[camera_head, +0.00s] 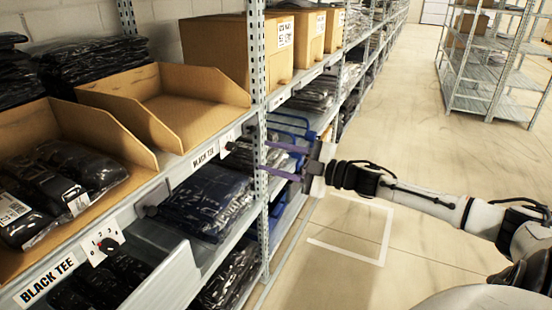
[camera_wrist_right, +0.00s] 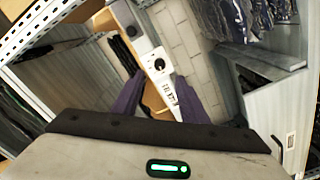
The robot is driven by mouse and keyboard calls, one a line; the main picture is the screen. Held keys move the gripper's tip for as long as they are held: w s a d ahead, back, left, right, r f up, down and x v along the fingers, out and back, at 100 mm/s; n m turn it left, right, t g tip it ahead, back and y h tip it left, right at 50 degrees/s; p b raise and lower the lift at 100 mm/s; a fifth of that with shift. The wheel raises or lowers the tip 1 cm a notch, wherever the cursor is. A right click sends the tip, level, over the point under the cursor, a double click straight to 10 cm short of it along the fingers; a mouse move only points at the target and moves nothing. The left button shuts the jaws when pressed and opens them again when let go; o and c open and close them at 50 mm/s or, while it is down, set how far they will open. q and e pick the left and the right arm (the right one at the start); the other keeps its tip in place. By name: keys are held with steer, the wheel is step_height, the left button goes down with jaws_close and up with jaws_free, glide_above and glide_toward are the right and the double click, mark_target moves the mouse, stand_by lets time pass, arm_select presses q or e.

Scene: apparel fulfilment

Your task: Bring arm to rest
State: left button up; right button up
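My right gripper (camera_head: 268,158) reaches in from the right in the head view, beside the upright post of the shelving. Its two purple fingers are apart, with nothing held between them. In the right wrist view, the same gripper (camera_wrist_right: 158,100) shows its fingers spread, with shelf parts and a panel with a dark round knob (camera_wrist_right: 159,64) seen beyond them. I cannot tell the exact gap between the fingers and the post. My left gripper does not show in either view.
A metal shelf rack (camera_head: 263,100) runs along the left. It holds an empty cardboard bin (camera_head: 185,85), bagged dark garments (camera_head: 205,200), closed boxes (camera_head: 245,50) and a dial panel (camera_head: 102,238). A blue crate (camera_head: 290,125) sits behind my gripper. The aisle floor (camera_head: 400,110) is open.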

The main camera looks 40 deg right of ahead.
steer(key=shift+s+d, duration=0.1)
steer(key=shift+s, duration=0.25)
stand_by(0.4)
steer(key=s+a+f+m+g+h, duration=0.15)
steer(key=s+a+f+m, duration=0.35)
steer(key=f, duration=0.6)
steer(key=s+a+f+m+g+h, duration=0.1)
steer(key=s+a+f+m+h, duration=0.1)
steer(key=s+a+f, duration=0.65)
steer(key=s+a+f+m+g, duration=0.5)
steer(key=s+a+f+m, duration=0.1)
steer(key=s+a+f, duration=0.7)
steer(key=shift+a+f+h, duration=0.2)
steer(key=shift+a+h, duration=0.15)
steer(key=shift+a, duration=0.75)
steer(key=shift+g, duration=0.25)
